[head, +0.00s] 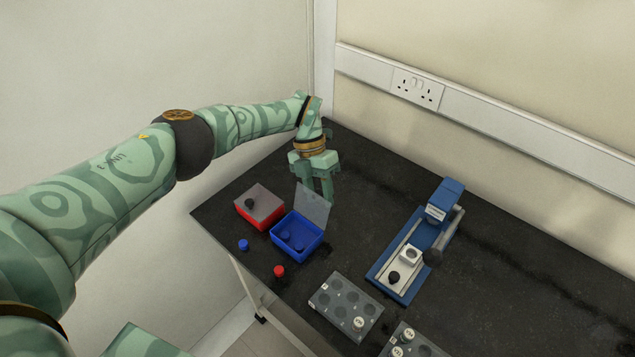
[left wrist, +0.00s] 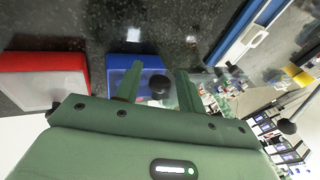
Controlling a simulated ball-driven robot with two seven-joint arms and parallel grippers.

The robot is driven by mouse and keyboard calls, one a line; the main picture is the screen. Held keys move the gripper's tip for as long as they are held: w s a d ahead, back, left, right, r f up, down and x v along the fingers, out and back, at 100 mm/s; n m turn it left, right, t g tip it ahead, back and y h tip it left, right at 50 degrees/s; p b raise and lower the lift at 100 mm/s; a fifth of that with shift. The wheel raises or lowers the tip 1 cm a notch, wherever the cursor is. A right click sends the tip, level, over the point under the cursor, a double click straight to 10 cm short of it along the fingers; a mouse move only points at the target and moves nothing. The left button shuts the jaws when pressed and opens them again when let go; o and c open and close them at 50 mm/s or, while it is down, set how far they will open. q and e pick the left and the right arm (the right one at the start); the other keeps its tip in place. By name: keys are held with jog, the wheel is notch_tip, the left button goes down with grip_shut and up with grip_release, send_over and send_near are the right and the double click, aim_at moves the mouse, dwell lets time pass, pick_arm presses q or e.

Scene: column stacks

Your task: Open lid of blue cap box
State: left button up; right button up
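The blue cap box (head: 297,247) stands near the left end of the black bench, with dark blue caps inside. Its translucent lid (head: 312,205) is raised and stands up at the back edge. My left gripper (head: 320,196) points down behind the raised lid, its fingers apart. In the left wrist view, a black knob (left wrist: 160,85) shows between the two fingers of my left gripper (left wrist: 158,85), with the blue box (left wrist: 114,64) beyond. I cannot tell whether the fingers touch the lid. My right gripper is not in view.
A red box (head: 262,213) with a grey lid and black knob is left of the blue box. A blue cap (head: 244,244) and a red cap (head: 279,271) lie in front. A grey rack (head: 345,306) and a blue device (head: 400,280) stand to the right.

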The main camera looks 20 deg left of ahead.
pick_arm(q)
jog(key=b+v, duration=0.3)
jog(key=v, duration=1.3)
jog(key=shift+a, duration=0.1)
